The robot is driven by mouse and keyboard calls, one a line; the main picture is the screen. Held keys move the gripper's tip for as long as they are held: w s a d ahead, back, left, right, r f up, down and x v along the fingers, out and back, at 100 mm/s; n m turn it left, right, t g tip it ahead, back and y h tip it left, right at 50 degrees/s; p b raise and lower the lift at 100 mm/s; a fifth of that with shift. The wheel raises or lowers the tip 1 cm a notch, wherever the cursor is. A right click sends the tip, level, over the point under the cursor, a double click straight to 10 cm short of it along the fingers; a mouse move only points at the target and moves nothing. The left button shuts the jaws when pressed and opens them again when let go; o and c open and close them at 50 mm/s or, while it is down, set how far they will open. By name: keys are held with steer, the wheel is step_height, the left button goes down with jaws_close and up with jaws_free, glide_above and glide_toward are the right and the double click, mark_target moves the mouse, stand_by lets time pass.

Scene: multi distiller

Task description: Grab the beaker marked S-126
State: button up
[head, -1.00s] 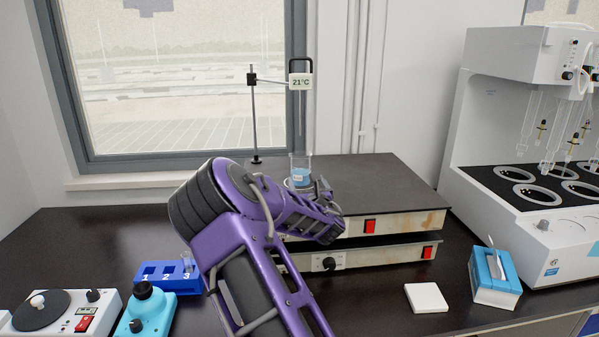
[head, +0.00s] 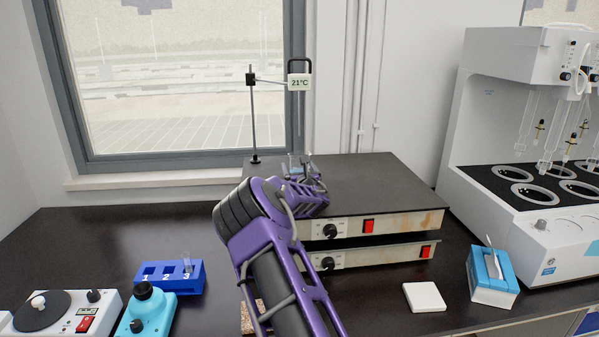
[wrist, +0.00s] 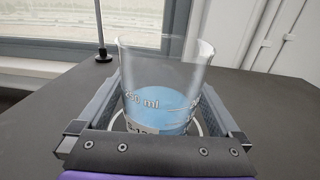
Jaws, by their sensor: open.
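A glass beaker (wrist: 160,85) with blue liquid fills the middle of the wrist view. Its volume print ends in "0 ml", and a white label low on its front is mostly hidden by my gripper's front edge, so its full marking cannot be read. My gripper (wrist: 158,112) is open, with one finger on each side of the beaker; contact cannot be made out. In the head view my gripper (head: 304,168) is over the back left of the hotplate top (head: 375,180), and the beaker is largely hidden behind it.
A thin stand (head: 254,120) holding a 21°C display (head: 299,83) rises just behind my gripper. A blue tube rack (head: 170,276) and teal device (head: 146,310) are at front left. A white distiller (head: 510,130) stands right. The hotplate's right half is clear.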

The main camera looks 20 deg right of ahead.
steer(key=shift+w, duration=0.1)
steer(key=c, duration=1.4)
steer(key=shift+r, duration=0.2)
